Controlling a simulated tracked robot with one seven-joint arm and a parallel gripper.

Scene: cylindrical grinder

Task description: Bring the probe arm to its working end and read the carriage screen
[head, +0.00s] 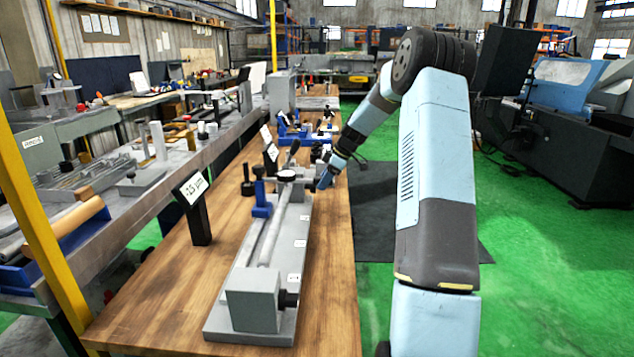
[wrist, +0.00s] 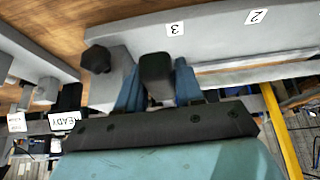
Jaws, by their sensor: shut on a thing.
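A grey grinder fixture (head: 272,265) lies along the wooden bench, with a long round bar (head: 270,240) over its base. A black-framed screen (head: 193,188) on a post to its left seems to read "-2.5 µm". My gripper (head: 324,180) is at the fixture's far right side. In the wrist view, its blue fingers (wrist: 158,86) are shut on a dark block-shaped handle (wrist: 156,68), beside label 3. I cannot tell whether this handle belongs to the probe arm. A small screen (wrist: 64,121) at lower left shows letters like "READY", partly cut off.
A blue-based stand (head: 261,200) rises beside the bar. A grey end block (head: 252,300) with a dark knob is at the near end. More blue fixtures (head: 293,130) stand farther along the bench. Green floor (head: 560,270) is clear to the right.

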